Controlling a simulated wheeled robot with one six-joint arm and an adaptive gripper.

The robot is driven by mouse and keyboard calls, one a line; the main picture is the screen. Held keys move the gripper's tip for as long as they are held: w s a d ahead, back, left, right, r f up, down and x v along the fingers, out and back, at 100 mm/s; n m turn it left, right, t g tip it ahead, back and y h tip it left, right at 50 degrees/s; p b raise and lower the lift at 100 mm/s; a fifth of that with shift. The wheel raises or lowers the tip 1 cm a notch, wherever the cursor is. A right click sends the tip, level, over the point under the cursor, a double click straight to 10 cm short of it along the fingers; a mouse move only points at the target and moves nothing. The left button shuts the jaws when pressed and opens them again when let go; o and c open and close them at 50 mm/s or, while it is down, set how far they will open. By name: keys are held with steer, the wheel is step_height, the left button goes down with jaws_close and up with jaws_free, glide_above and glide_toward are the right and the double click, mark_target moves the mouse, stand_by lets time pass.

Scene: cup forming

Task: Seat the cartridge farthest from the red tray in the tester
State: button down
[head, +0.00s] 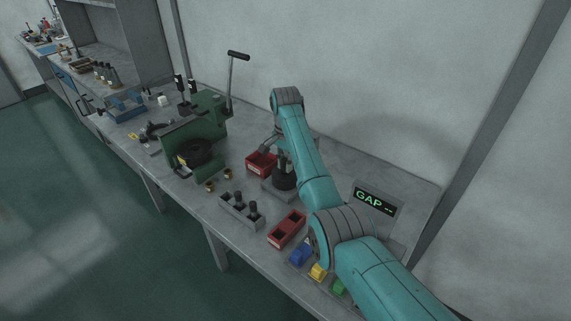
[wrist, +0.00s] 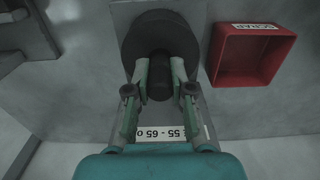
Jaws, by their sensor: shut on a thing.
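My gripper (wrist: 160,68) is shut on a dark cylindrical cartridge (wrist: 159,88), seen in the wrist view. The cartridge is over the round black part of the tester (wrist: 135,40); I cannot tell how deep it sits. In the head view the tester (head: 283,183) stands below my gripper (head: 284,164), partly hidden by my arm. A grey rack (head: 240,214) at the front holds two dark cartridges, one in the middle (head: 238,198) and one at the right (head: 253,208). Its left place looks empty.
A red bin marked SCRAP (wrist: 250,55) stands right of the tester in the wrist view; it is left of it in the head view (head: 260,162). A longer red tray (head: 287,230) lies right of the rack. A green press (head: 198,135) stands left. A display (head: 376,200) reads "GAP --".

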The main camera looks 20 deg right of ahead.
steer(key=shift+f, duration=0.2)
steer(key=c, duration=1)
jaws_free()
steer(key=shift+f, duration=0.1)
